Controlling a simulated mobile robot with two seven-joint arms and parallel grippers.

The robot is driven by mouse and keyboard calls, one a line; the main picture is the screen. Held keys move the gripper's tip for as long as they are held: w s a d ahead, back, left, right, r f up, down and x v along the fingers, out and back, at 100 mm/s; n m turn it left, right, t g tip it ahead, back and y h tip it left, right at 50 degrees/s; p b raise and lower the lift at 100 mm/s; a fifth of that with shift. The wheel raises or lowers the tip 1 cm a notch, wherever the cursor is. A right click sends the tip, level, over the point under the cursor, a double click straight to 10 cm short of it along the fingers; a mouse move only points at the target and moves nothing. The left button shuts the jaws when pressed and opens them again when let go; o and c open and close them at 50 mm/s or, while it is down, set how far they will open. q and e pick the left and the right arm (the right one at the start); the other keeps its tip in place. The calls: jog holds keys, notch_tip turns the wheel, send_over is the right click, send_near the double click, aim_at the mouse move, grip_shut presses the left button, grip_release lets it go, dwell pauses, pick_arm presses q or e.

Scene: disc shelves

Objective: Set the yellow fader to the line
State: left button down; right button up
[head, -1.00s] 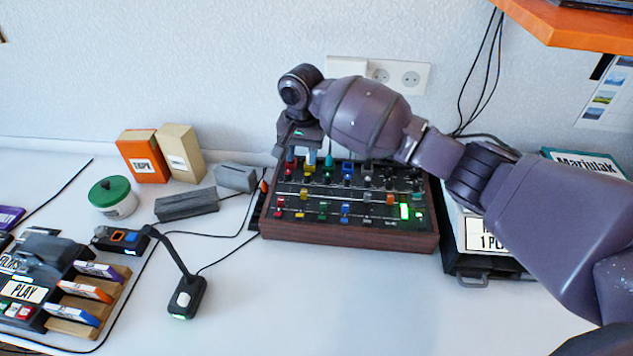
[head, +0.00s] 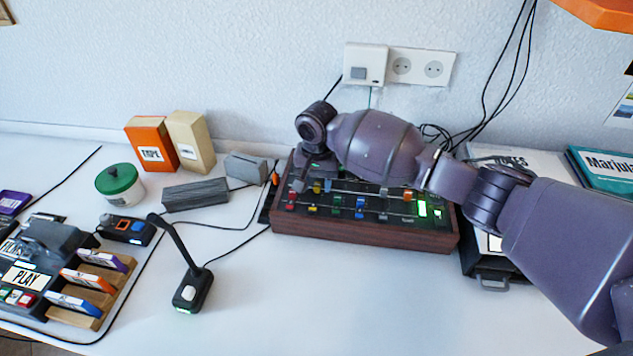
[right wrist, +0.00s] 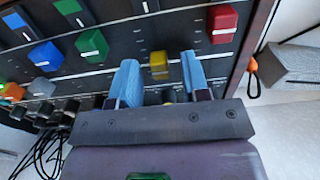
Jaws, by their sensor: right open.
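The mixer (head: 365,232) is a dark panel in a wooden case with rows of coloured faders and knobs. The yellow fader (right wrist: 159,66) is a small cap with a pale stripe. In the head view it shows just below my right gripper (head: 317,178). In the right wrist view my right gripper (right wrist: 159,70) is open, with one blue finger pad on each side of the yellow fader and visible gaps to it. Pale lines cross the panel; I cannot tell which one is the target. My left gripper is out of view.
The red fader (right wrist: 222,22) and green fader (right wrist: 91,45) stand on either side of the yellow one. A grey block (head: 246,168) is left of the mixer. A desk microphone (head: 190,288) stands front left. The table in front of the mixer is clear.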

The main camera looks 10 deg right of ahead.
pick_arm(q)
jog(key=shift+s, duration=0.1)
pick_arm(e)
jog(key=shift+f, duration=0.1)
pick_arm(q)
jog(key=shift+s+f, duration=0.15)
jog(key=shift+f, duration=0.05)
pick_arm(e)
grip_shut()
